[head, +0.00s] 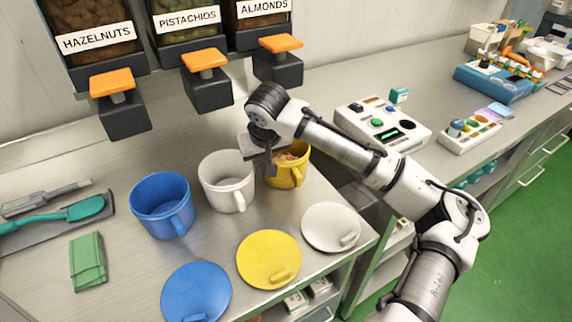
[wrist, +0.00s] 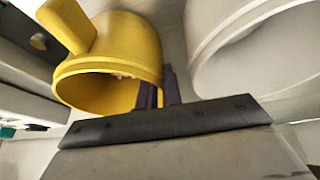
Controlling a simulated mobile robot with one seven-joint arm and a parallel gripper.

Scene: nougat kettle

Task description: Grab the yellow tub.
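The yellow tub (head: 292,177) stands upright on the steel counter, right of the white tub (head: 226,184), with brownish pieces inside. It also shows in the wrist view (wrist: 122,45), with its handle at upper left. My gripper (head: 270,165) is at the left side of the yellow tub's rim, pointing down. In the wrist view its two dark fingers (wrist: 160,92) are close together, one at the tub's opening and one outside the wall. Whether they press on the wall is hidden. The white tub is close on the outer side.
A blue tub (head: 162,207) stands farther left. Blue (head: 196,291), yellow (head: 268,257) and white (head: 331,225) lids lie along the front. Dispensers with orange levers (head: 204,60) hang above. A control box (head: 382,128) is right, across a gap.

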